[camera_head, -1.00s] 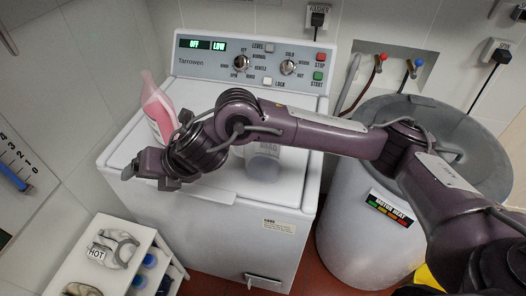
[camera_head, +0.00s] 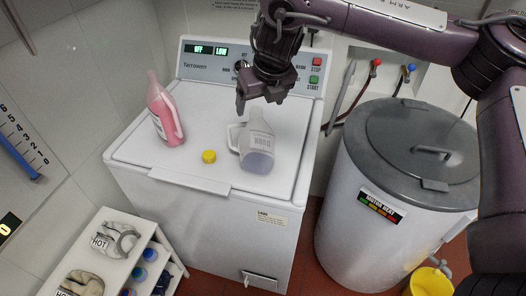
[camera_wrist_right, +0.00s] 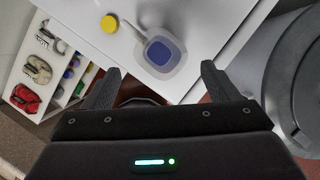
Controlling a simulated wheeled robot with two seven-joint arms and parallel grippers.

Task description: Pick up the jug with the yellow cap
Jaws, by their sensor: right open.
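A pale, see-through jug (camera_head: 257,148) with dark liquid at its lower end is on the white lid of the washing machine. Its handle points left. A yellow cap (camera_head: 208,156) lies on the lid to the left of the jug, apart from it. My right gripper (camera_head: 262,106) is open, above and behind the jug, and its fingers overlap the jug's top in the head view. In the right wrist view the jug (camera_wrist_right: 162,52) shows beyond the open fingers (camera_wrist_right: 160,72), with nothing between them, and the cap (camera_wrist_right: 109,24) is to its left. My left gripper is not in view.
A pink bottle (camera_head: 163,112) stands left of the cap on the washer lid (camera_head: 190,172). The control panel (camera_head: 210,64) rises behind. A large grey-lidded drum (camera_head: 400,190) is at the right, and a white shelf unit (camera_head: 112,218) is at lower left.

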